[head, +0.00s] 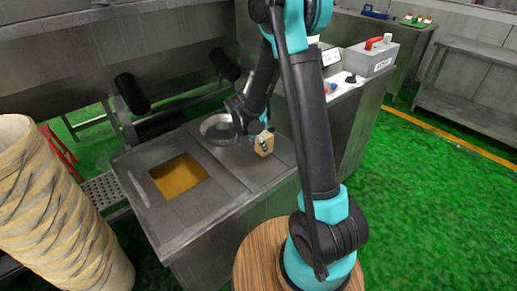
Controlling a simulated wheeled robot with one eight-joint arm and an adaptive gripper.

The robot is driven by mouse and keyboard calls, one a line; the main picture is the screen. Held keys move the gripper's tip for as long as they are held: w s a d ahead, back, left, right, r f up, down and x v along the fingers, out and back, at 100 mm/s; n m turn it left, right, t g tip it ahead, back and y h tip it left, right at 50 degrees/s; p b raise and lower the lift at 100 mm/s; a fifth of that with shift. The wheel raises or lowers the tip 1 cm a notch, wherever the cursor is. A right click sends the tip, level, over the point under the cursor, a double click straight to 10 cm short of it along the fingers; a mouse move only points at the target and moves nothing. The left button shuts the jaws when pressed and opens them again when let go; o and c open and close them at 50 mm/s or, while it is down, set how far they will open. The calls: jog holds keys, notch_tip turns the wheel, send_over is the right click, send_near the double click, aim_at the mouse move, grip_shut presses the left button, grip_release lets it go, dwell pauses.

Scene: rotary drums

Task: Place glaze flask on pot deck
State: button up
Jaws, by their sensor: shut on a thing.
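The glaze flask appears to be the small tan block-like thing with a dark patterned band (264,144). My gripper (262,131) is shut on its top, though the fingers are small and partly hidden by my arm. The flask looks slightly tilted. It is over or on the right part of the pot deck, a grey metal top (226,169); I cannot tell whether it touches. A round metal pot (212,128) is set in the deck just left of the flask, partly hidden by my gripper.
A square opening with amber content (180,177) lies at the deck's left. Stacked tan cylinders (55,205) stand far left. Dark rollers (132,92) are behind.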

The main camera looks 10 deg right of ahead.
jog(key=shift+f, duration=1)
jog(key=o, duration=1.2)
jog(key=v, duration=1.2)
jog(key=s+d+n+y, duration=0.1)
jog(key=s+d+n, duration=0.2)
jog(key=s, duration=0.4)
jog(key=s+d+f+n+t+y, duration=0.1)
jog(key=s+d+n, duration=0.3)
jog(key=s, duration=0.3)
jog(key=s+d+f+n+y, duration=0.1)
jog(key=s+d+n, duration=0.3)
jog(key=s, duration=0.3)
jog(key=shift+s+d+t+y, duration=0.2)
jog(key=shift+d+t+y, duration=0.15)
jog(key=shift+d, duration=0.25)
